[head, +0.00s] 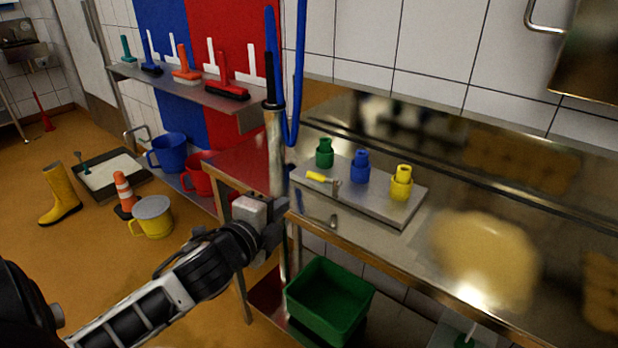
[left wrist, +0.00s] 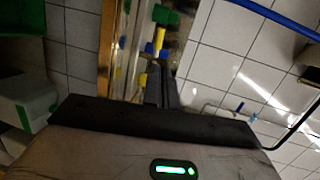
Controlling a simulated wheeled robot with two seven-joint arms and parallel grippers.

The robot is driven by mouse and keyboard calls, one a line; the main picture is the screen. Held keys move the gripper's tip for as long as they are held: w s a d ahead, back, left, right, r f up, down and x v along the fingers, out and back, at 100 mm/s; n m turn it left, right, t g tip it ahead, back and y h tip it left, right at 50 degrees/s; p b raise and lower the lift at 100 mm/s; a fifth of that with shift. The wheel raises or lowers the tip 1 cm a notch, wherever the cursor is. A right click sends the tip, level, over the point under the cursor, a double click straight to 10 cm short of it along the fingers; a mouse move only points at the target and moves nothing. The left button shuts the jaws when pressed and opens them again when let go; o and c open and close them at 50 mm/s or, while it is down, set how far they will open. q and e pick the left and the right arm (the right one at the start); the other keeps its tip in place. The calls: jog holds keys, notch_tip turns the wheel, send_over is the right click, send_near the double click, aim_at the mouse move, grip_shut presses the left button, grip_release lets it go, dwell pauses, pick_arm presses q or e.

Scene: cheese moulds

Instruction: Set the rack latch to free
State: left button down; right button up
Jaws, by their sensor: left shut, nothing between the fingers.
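A small lever with a yellow handle (head: 318,177), which looks like the rack latch, lies on the left part of a grey metal block (head: 375,205) on the steel counter. Its metal end points right, toward a small pin. Green (head: 324,154), blue (head: 360,168) and yellow (head: 401,183) stepped plugs stand upright on the block. My left gripper (head: 282,207) is shut and empty, just left of the block and apart from the lever. In the left wrist view, its dark fingers (left wrist: 160,88) show with yellow, blue and green pieces beyond, partly hidden. My right gripper is not in view.
A steel pipe with a blue hose (head: 270,60) stands right behind my left gripper. A green crate (head: 328,300) sits on the lower shelf. A shelf of brushes (head: 185,85) is on the left wall. The counter (head: 400,260) in front of the block is clear.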

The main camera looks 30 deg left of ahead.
aim_at(316, 178)
pick_arm(q)
jog(key=x, duration=1.3)
jog(key=shift+w+f+p, duration=0.1)
jog(key=shift+p, duration=0.3)
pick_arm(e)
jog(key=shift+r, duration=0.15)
